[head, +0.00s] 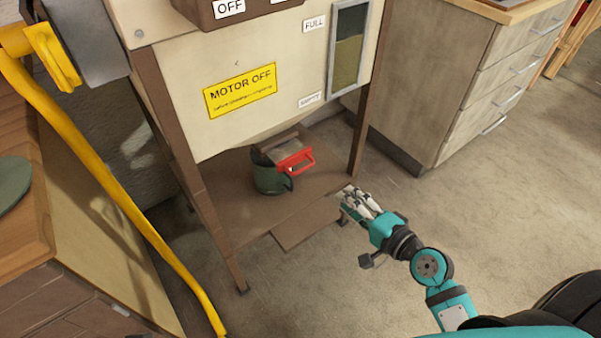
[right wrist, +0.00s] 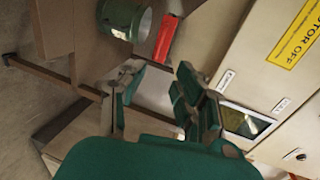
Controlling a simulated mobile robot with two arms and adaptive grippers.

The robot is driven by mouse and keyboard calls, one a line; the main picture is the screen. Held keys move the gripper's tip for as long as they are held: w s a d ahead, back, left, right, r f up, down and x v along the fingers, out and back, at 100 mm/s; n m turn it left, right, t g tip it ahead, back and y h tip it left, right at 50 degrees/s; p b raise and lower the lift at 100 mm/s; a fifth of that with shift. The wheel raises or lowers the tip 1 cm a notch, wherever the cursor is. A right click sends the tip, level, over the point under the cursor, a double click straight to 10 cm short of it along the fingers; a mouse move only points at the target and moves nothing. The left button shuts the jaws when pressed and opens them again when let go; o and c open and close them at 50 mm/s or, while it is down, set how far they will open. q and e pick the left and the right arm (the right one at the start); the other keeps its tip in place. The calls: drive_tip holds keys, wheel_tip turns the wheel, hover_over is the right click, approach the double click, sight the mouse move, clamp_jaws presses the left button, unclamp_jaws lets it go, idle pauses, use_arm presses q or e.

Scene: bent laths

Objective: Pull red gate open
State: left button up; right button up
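The red gate handle (head: 296,162) sticks out at the chute under the pale hopper box. It also shows in the right wrist view (right wrist: 166,40) as a red bar. A dark green mug (head: 268,180) stands just below it on the brown lower shelf; it shows in the right wrist view too (right wrist: 120,18). My right gripper (head: 352,194) is at the shelf's front right, apart from the red handle and to its lower right. In the right wrist view its fingers (right wrist: 155,88) are spread with nothing between them. My left gripper is in neither view.
The hopper's brown legs (head: 362,125) flank the shelf (head: 250,212). A yellow pipe (head: 110,195) runs down on the left beside a wooden bench. A drawer cabinet (head: 455,85) stands at the right. The floor (head: 500,200) at right is clear.

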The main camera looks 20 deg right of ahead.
sight(304, 169)
drive_tip(key=b+x, duration=0.2)
drive_tip(key=x, duration=1.5)
drive_tip(key=shift+w, duration=0.1)
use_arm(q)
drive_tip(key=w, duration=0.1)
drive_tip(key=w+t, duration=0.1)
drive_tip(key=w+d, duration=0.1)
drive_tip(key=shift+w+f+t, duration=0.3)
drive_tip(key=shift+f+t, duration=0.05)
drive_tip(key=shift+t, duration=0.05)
use_arm(e)
clamp_jaws()
